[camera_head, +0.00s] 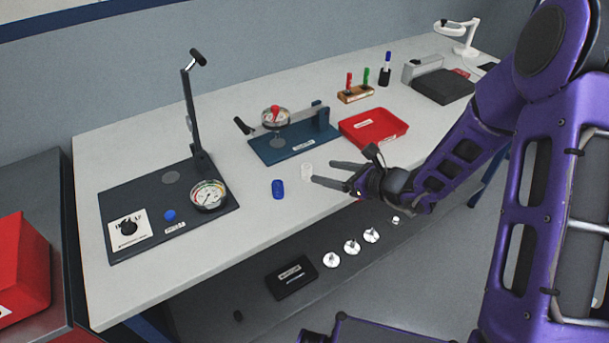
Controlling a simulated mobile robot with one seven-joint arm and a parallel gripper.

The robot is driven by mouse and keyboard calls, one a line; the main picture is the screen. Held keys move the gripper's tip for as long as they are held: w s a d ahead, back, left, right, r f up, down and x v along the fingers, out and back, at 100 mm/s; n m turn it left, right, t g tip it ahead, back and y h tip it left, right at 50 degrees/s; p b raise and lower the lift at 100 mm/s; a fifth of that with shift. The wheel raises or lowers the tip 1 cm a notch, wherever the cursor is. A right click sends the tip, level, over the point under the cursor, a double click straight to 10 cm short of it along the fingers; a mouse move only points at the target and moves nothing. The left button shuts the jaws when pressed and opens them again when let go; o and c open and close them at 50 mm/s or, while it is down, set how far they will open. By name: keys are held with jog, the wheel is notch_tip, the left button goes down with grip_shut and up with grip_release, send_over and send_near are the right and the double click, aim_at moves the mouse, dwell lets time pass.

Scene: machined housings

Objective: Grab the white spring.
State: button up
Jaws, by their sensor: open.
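The white spring (307,170) stands on the light grey bench top, a small pale cylinder left of centre of my gripper. My gripper (322,173) is at the end of my purple arm, reaching in from the right. Its two dark fingers are spread apart and point left, with the tips close to the spring. The spring shows near and between the fingertips; I cannot tell whether they touch it. Nothing is seen held.
A blue spring-like cylinder (278,189) stands just left of the white spring. A blue fixture plate (270,153) and a red tray (358,140) lie behind. A dark press base (120,200) with a gauge (208,195) is at left. The bench's front edge is close by.

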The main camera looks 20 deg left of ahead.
aim_at(298, 173)
jog(key=x, duration=0.6)
jog(key=shift+w+a+f, duration=0.1)
jog(key=shift+a+f, duration=0.1)
jog(key=shift+a, duration=0.1)
jog(key=shift+d+f+x, duration=0.1)
jog(key=shift+f+x, duration=0.1)
jog(key=shift+x, duration=1.15)
jog(key=shift+d+f+x, duration=0.1)
jog(key=shift+f+x, duration=0.1)
jog(key=shift+x, duration=1.15)
grip_shut()
